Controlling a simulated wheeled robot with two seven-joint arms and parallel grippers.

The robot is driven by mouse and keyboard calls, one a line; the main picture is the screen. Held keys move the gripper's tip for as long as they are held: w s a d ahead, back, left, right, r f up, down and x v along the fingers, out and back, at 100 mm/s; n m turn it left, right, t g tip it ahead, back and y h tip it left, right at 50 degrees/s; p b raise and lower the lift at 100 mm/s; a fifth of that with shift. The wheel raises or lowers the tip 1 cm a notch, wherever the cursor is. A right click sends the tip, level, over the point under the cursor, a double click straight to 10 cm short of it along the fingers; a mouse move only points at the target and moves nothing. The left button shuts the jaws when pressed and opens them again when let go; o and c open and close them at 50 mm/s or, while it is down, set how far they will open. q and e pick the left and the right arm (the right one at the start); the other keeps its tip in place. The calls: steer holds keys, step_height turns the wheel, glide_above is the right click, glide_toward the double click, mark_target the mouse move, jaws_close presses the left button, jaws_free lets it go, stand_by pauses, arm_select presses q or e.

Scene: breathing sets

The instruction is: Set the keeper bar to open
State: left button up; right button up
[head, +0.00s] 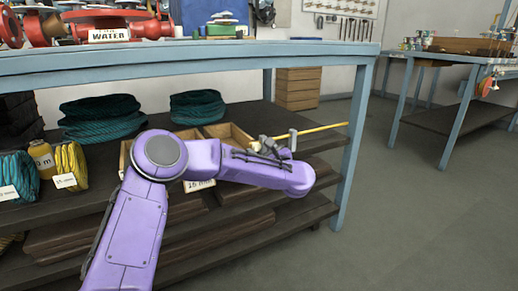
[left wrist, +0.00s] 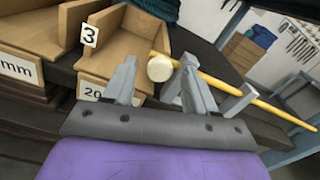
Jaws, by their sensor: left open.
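The likely keeper bar is a slim yellow bar (head: 322,128) at the right end of the upper shelf under the bench. In the left wrist view the yellow bar (left wrist: 255,101) slopes down to the right, with a pale round knob (left wrist: 160,68) near its left end. A grey bracket (left wrist: 238,102) stands at the bar, and this bracket (head: 292,139) also shows in the head view. My left gripper (left wrist: 158,60) is open, and the knob appears between its fingertips; I cannot tell whether they touch it. My right gripper is out of view.
Wooden bins (left wrist: 125,42) with number labels sit left of the bar. A blue bench leg (head: 354,150) stands at the bar's right end. Teal rope coils (head: 100,118) lie on the shelf. The bench top (head: 200,60) is above. The floor (head: 420,220) to the right is clear.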

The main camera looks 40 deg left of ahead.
arm_select(q)
steer(key=p+v, duration=0.2)
steer(key=v, duration=0.7)
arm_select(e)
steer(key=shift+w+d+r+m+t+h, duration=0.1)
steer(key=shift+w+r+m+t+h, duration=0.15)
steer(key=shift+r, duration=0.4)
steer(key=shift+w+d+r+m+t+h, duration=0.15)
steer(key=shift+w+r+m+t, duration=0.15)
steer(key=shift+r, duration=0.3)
arm_select(q)
steer(key=shift+d, duration=0.1)
